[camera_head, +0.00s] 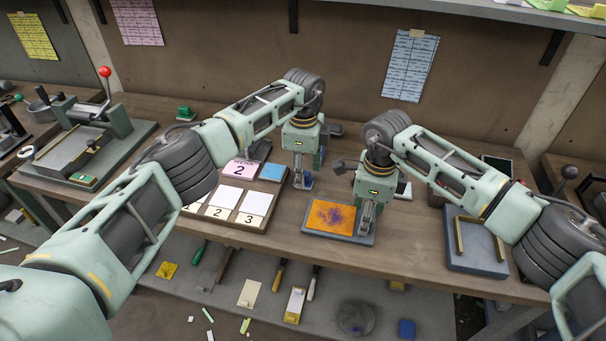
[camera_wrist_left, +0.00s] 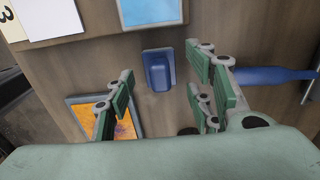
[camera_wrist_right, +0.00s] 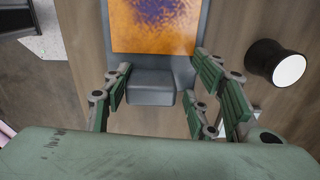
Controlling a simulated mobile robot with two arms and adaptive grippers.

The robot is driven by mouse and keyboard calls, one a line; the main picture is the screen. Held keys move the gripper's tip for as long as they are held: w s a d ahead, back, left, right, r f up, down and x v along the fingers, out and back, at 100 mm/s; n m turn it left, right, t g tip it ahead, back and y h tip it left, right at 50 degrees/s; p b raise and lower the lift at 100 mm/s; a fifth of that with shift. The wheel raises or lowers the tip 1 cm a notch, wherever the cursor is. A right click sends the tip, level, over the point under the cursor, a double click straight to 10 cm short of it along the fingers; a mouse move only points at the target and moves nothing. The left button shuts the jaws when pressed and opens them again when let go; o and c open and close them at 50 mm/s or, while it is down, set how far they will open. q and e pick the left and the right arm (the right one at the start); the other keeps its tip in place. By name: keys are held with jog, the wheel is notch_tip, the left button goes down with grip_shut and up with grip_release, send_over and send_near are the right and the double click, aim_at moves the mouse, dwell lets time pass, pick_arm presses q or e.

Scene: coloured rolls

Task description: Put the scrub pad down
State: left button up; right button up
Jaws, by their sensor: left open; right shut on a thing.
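A small blue block (camera_wrist_left: 158,69), which looks like the scrub pad, lies on the wooden table in the left wrist view. It shows below my left gripper (camera_head: 303,178) in the head view. My left gripper (camera_wrist_left: 160,95) is open and empty, its fingers apart to either side of the block. A grey plate (camera_head: 312,230) with an orange and purple face (camera_head: 330,216) lies near the table's front edge. My right gripper (camera_wrist_right: 160,95) is shut on the grey block (camera_wrist_right: 150,88) at the plate's end.
Numbered cards (camera_head: 228,197) lie on a board left of the plate. A blue-handled tool (camera_wrist_left: 270,76) lies beside the left fingers. A dark knob with a white end (camera_wrist_right: 275,64) stands near my right gripper. A grey tray (camera_head: 470,262) is at the right.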

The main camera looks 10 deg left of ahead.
pick_arm(q)
notch_tip(320, 180, up, 10)
jog(key=shift+o, duration=0.5)
jog(key=shift+s+r, duration=0.15)
jog(key=shift+r, duration=0.1)
notch_tip(320, 180, down, 12)
jog(key=shift+f, duration=0.2)
jog(key=c, duration=1.2)
jog(key=shift+c, duration=0.2)
notch_tip(320, 180, up, 10)
jog(key=shift+s+r, duration=0.1)
